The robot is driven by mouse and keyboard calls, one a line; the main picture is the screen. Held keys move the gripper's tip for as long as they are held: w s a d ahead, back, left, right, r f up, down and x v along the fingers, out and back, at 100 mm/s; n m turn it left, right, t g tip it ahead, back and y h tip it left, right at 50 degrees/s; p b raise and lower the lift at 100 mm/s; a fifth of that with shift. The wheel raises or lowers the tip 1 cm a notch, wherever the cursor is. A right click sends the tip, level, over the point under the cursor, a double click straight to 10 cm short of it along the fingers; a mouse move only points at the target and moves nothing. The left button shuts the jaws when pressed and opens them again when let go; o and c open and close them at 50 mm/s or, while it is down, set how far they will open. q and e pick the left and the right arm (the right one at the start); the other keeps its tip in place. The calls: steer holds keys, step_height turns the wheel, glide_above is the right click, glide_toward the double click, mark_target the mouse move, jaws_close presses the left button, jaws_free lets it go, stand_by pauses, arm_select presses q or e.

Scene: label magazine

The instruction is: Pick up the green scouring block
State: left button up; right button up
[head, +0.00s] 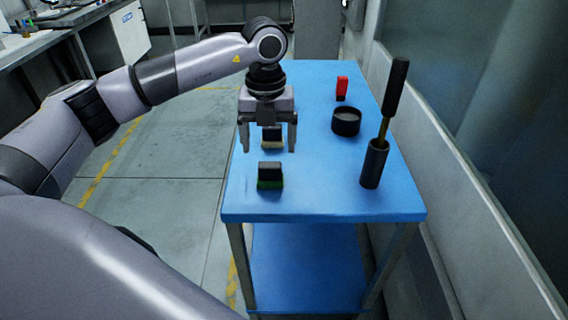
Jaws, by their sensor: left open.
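The green scouring block (270,184) sits on the blue table near its front left. It has a dark upper part and a green base. My left gripper (268,148) is open, fingers pointing down, above the table and a little beyond the green block in the picture. Nothing is between its fingers that I can tell is held. A second block (272,143), dark with a tan base, shows behind and between the fingers, partly hidden by the gripper. My right gripper does not show.
The blue table (320,203) also bears a black round bowl (346,121), a red and black object (342,88), and a dark cylindrical holder (374,163) with a black-handled tool (395,88) standing in it. A wall runs along the right. The table's front middle is clear.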

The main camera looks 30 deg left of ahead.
mark_target(270, 164)
arm_select(q)
steer(key=f, duration=0.3)
steer(key=f+p, duration=0.1)
steer(key=f, duration=0.3)
steer(key=shift+s+d, duration=0.1)
steer(key=shift+s, duration=0.1)
steer(key=c, duration=1.1)
